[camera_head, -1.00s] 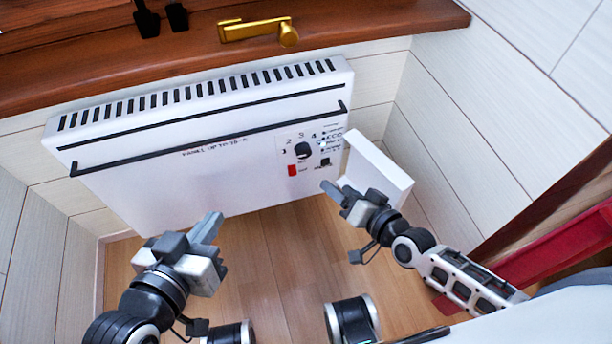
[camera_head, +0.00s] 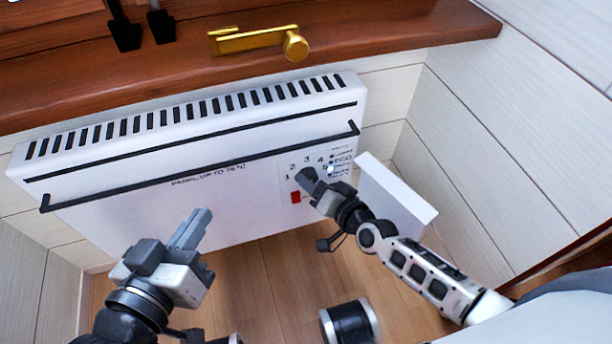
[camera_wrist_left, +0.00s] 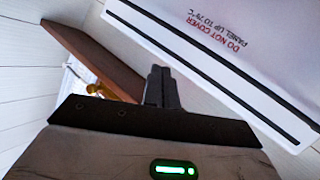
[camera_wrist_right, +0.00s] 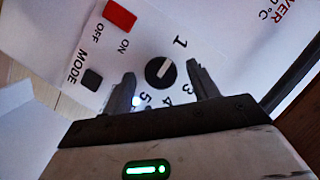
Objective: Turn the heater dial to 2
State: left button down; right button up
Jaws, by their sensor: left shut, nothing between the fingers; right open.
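The white heater (camera_head: 130,205) hangs under the wooden sill. Its black dial (camera_wrist_right: 160,72) shows in the right wrist view, with a white mark that appears to point towards the 1. The numbers 1, 3, 4 and 5 are readable there; the 2 seems hidden behind a finger. My left gripper (camera_head: 201,216) is shut and empty, before the heater's lower front.
A red on/off switch (camera_head: 296,197) sits just below the dial, and a black mode button (camera_wrist_right: 92,79) is nearby. A black rail (camera_head: 120,184) crosses the heater front. A white panel (camera_head: 397,200) stands to the right of the heater. A brass handle (camera_head: 262,40) is above the sill.

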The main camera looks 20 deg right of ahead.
pick_arm(q)
jog(key=shift+w+r, duration=0.2)
jog(key=shift+w, duration=0.1)
pick_arm(e)
jog(key=shift+w+a+f, duration=0.2)
jog(key=shift+w, duration=0.3)
